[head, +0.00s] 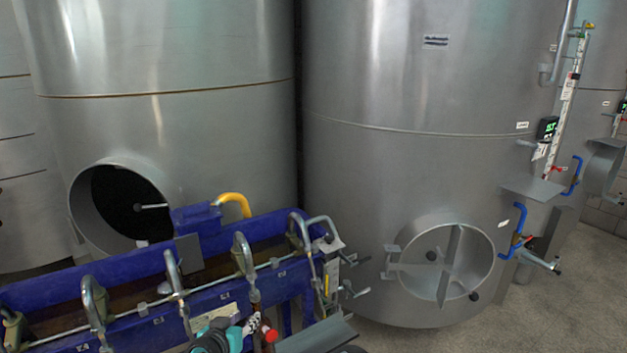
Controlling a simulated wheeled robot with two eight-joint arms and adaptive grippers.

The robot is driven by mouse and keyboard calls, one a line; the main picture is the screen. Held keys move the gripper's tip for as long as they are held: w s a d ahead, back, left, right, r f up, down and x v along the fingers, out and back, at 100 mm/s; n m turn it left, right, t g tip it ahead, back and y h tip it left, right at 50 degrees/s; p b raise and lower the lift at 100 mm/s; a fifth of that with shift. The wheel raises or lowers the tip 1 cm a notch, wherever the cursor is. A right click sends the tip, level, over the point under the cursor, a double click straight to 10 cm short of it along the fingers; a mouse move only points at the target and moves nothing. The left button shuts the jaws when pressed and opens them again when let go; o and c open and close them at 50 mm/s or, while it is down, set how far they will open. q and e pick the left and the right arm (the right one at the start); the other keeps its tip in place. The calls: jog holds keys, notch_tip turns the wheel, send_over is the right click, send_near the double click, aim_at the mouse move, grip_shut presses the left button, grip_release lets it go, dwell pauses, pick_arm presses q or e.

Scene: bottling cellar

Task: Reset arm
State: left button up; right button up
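What looks like my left gripper (222,338), dark with teal parts, shows at the bottom edge, in front of the blue bottling machine (130,270). Most of it is cut off by the frame, and its fingers cannot be made out, so I cannot tell whether it is open or shut or holds anything. A small red and white part (268,332) shows just right of it; whether they touch is unclear. My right gripper is not in view.
The machine carries a row of curved metal spouts (244,255) and a yellow hose (236,201). Large steel tanks stand behind, the left one with an open round hatch (120,205), the right one with a round hatch (440,262). Bare floor (575,305) lies at lower right.

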pick_arm(q)
jog(key=s+d+f+g+y, duration=0.1)
jog(key=s+g, duration=0.4)
jog(key=s, duration=1.7)
jog(key=shift+s+d+f+y, duration=0.15)
jog(key=shift+s+d+y, duration=0.1)
jog(key=shift+d+y, duration=0.25)
